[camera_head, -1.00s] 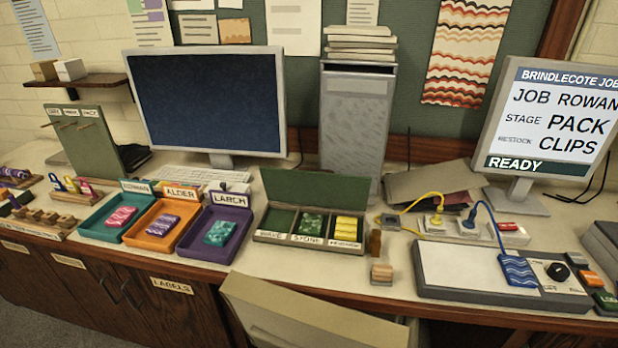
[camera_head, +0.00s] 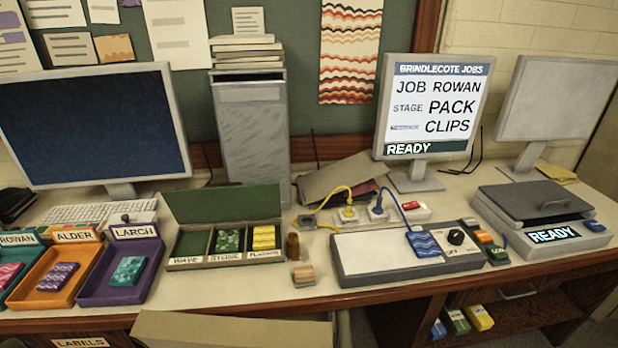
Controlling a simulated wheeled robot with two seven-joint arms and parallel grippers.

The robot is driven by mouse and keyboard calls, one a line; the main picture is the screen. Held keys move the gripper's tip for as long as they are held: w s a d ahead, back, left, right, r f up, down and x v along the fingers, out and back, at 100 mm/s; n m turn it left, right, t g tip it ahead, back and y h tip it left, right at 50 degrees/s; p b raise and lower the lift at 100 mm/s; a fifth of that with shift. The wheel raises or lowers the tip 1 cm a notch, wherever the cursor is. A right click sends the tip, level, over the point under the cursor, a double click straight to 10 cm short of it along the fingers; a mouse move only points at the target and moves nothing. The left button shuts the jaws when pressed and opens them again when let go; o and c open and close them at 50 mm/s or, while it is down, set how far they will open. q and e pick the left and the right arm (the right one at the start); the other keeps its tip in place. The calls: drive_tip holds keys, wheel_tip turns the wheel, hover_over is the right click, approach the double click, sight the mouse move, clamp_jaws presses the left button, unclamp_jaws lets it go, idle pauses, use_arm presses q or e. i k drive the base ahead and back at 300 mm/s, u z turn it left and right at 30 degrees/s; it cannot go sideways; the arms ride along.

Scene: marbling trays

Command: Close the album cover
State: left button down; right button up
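No thing is marked as an album. A shallow case with three compartments (camera_head: 170,265) stands on the desk with its dark green cover (camera_head: 222,203) raised upright at the back. Its front labels read WAVE, STONE and a third word too small to read. The left compartment (camera_head: 190,245) shows bare green, the middle one holds a green patterned block (camera_head: 228,240), and the right one a yellow block (camera_head: 264,237). A grey folder-like item (camera_head: 335,178) lies tilted behind, with a dark red edge under it. Neither of my grippers is in view.
Rowan, Alder and Larch trays (camera_head: 150,280) stand left of the case. A small wooden block (camera_head: 303,275) and a grey panel with a blue wavy piece (camera_head: 423,244) are to its right. A press-like device (camera_head: 540,205) reads READY.

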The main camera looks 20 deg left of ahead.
sight(229, 202)
drive_tip(key=z, duration=2.05)
drive_tip(key=k, duration=2.15)
drive_tip(key=u, duration=1.35)
